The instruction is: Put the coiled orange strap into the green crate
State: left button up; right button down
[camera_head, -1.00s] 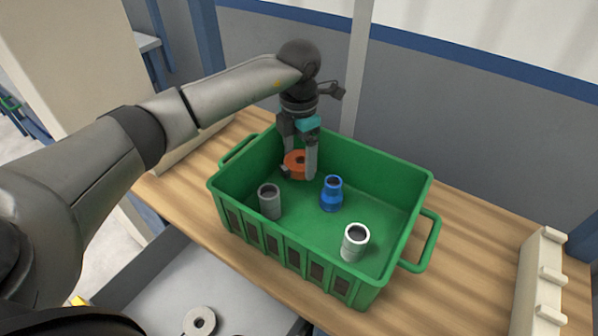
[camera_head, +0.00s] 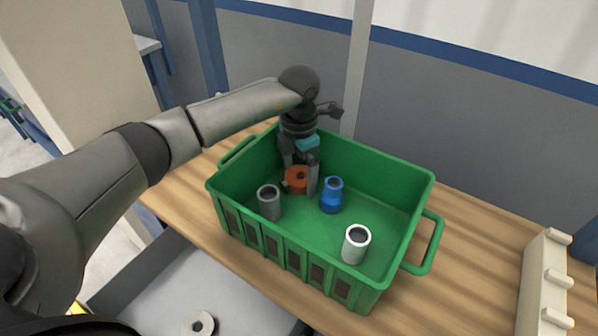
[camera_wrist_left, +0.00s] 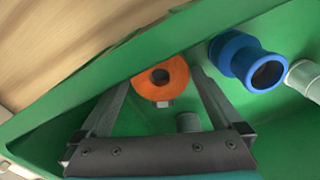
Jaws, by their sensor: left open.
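The coiled orange strap (camera_head: 296,179) is inside the green crate (camera_head: 391,262), toward its left part, between the grey pipe piece and the blue one. My left gripper (camera_head: 300,189) reaches down into the crate from above, with its fingers on either side of the strap. In the left wrist view the strap (camera_wrist_left: 172,88) shows as an orange ring with a dark centre, between the two spread fingertips. The gripper is open. Whether the strap touches the crate floor or a finger is hard to tell. My right gripper is not in view.
The crate also holds a grey pipe piece (camera_head: 269,206), a blue one (camera_head: 331,196) and a white one (camera_head: 355,246). A grey tray (camera_head: 160,290) with a grey ring (camera_head: 198,323) lies at the lower left. A cream rack (camera_head: 541,285) stands at the right.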

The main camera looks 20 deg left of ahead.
aim_at(299, 176)
pick_arm(q)
jog(key=shift+r, duration=0.35)
notch_tip(299, 176, up, 5)
jog(key=shift+f+p, duration=0.1)
jog(key=shift+p, duration=0.7)
notch_tip(299, 176, up, 7)
jog(key=p, duration=0.1)
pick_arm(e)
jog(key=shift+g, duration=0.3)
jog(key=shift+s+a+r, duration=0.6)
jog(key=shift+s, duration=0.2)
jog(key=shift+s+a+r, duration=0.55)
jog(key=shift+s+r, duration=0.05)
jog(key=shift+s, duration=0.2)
